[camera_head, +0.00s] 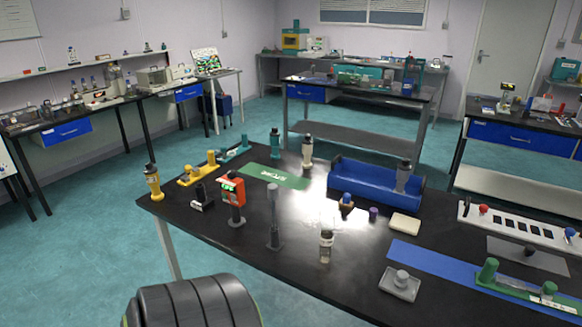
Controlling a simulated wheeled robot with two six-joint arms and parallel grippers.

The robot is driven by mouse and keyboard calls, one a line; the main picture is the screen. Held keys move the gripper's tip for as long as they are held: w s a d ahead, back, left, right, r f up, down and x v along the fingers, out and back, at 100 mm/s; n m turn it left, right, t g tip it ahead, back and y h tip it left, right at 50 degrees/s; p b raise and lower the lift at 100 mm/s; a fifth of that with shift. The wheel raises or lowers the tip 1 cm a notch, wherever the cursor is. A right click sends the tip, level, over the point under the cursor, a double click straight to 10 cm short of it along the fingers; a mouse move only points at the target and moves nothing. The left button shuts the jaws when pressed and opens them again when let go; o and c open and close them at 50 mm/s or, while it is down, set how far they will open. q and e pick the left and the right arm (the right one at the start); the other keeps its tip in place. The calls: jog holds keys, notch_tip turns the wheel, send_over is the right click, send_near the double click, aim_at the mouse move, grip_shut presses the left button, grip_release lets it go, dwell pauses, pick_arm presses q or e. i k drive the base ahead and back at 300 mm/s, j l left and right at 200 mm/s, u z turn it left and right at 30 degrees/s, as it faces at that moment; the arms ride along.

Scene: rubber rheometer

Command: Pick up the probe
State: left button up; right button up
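I cannot tell for certain which object is the probe. A slim grey upright tool (273,215) stands on a small base near the middle front of the black table (215,225). A red-orange handheld device with a green display (233,192) stands upright to its left. A clear and grey bottle-like item (326,245) stands to its right. A dark ribbed rounded part, probably mine, shows at the bottom edge. Neither gripper's fingers are in view.
A blue tray (375,180) stands at the back of the table. Yellow items (153,182) and a green mat (272,176) lie left. A blue mat (450,270), a white panel (520,226) and a grey dish (400,285) are at the right.

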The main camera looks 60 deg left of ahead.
aim_at(272, 188)
jog(key=u, duration=2.15)
